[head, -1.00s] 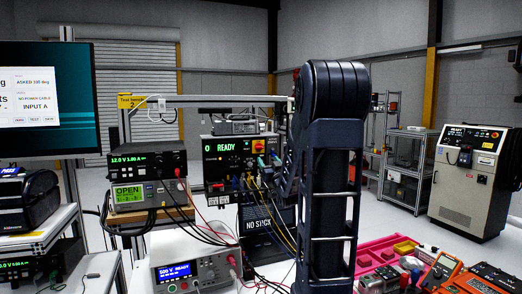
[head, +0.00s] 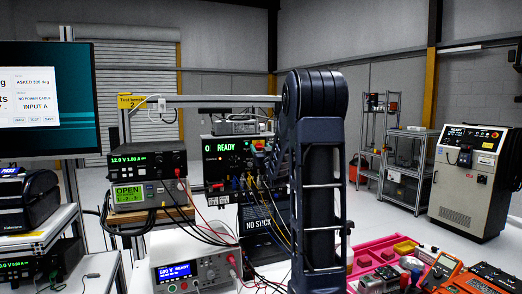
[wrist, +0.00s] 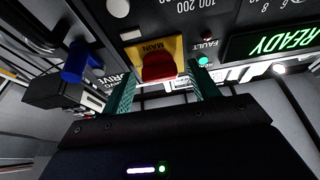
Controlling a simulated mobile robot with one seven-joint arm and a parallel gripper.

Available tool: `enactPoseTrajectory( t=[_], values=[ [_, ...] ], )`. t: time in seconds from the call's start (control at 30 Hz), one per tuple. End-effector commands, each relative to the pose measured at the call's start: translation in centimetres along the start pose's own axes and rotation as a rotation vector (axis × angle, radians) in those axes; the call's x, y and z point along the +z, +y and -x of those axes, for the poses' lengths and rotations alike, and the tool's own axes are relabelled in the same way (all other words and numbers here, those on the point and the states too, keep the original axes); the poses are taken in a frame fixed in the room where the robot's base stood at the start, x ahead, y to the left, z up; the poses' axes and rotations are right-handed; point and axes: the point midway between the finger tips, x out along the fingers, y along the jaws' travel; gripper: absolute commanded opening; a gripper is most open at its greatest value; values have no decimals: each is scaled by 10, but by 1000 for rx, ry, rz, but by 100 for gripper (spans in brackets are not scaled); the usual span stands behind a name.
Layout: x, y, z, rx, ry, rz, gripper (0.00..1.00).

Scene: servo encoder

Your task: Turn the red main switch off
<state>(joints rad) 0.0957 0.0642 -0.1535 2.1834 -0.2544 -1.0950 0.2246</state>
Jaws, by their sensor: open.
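The red main switch (wrist: 159,67) sits on a yellow plate marked MAIN (wrist: 152,49), on the dark front panel of the unit whose display reads READY (head: 226,147). In the wrist view the red knob lies between the two teal fingers of my gripper (wrist: 162,75), which are open, one on each side. I see a gap on both sides of the knob; whether a finger touches it I cannot tell. In the head view my arm hides most of the gripper and the right part of the panel.
A blue plug (wrist: 77,62) and a black block stand left of the fingers in the wrist view. Several cables hang from the panel's lower front. A bench supply (head: 195,268) stands in front, and a pink tray (head: 375,255) lies to the right.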

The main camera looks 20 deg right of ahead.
Motion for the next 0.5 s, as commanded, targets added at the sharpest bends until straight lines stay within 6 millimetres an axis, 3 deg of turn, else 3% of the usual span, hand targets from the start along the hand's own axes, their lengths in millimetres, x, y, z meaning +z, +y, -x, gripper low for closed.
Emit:
enactPoseTrajectory(
  t=[0.2,0.43,0.5],
  values=[
    [0,0,0,0,0,0,60],
    [0,0,0,0,0,0,15],
    [0,0,0,0,0,0,15]
  ],
)
